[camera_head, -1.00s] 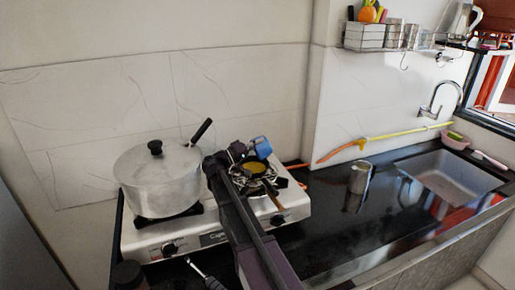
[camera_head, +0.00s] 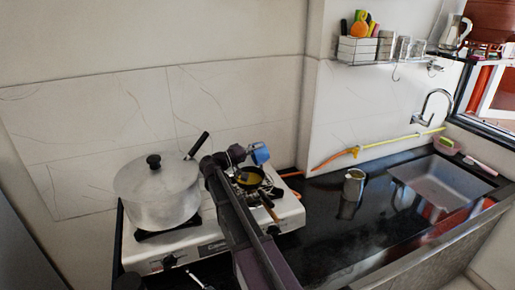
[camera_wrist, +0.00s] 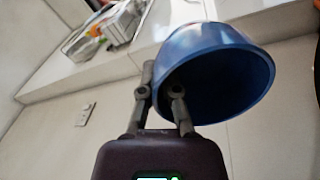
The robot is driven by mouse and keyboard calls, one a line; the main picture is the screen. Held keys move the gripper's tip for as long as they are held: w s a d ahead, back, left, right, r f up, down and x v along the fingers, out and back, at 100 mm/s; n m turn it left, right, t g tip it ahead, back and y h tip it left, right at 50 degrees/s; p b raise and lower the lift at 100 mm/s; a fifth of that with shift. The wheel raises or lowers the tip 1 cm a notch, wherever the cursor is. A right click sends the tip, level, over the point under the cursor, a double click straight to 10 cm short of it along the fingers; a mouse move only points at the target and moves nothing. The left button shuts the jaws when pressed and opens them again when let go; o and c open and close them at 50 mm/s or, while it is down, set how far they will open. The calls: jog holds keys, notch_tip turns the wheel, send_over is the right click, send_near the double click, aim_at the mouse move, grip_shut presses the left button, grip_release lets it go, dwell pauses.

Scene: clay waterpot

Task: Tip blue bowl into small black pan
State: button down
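The blue bowl (camera_head: 260,154) is held above the back edge of the small black pan (camera_head: 249,186). The pan sits on the right burner of the stove, with something yellow in it and its brown handle toward the front right. In the wrist view the bowl (camera_wrist: 196,42) is tilted on its side, its dark hollow facing the camera. My gripper (camera_wrist: 163,82) is shut on the bowl's rim; in the head view my gripper (camera_head: 238,154) shows just left of the bowl. My arm covers part of the stove. I cannot see any contents in the bowl.
A large lidded pot (camera_head: 157,192) stands on the left burner of the white stove (camera_head: 190,254). A metal cup (camera_head: 354,184) stands on the black counter to the right. A sink (camera_head: 440,182) is farther right. A yellow and orange hose (camera_head: 375,145) lies along the wall.

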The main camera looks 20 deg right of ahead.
aim_at(266, 148)
jog(key=shift+d+r+p, duration=0.1)
jog(key=shift+p, duration=0.25)
jog(key=shift+d+y+p, duration=0.35)
jog(key=shift+y+p, duration=0.25)
jog(key=shift+p, duration=0.25)
jog(key=shift+d+y+p, duration=0.35)
jog(key=shift+y+p, duration=0.25)
jog(key=shift+p, duration=0.1)
jog(key=shift+f, duration=0.25)
jog(key=shift+d+r+y+p, duration=0.1)
jog(key=shift+d+y+p, duration=0.15)
jog(key=shift+p, duration=0.2)
jog(key=shift+d+y+p, duration=0.15)
jog(key=shift+y+p, duration=0.3)
jog(key=shift+p, duration=0.15)
jog(key=shift+d+f+y+p, duration=0.4)
jog(key=shift+y+p, duration=0.2)
jog(key=shift+p, duration=0.1)
jog(key=shift+d+r+y+p, duration=0.15)
jog(key=shift+y+p, duration=0.15)
jog(key=shift+p, duration=0.15)
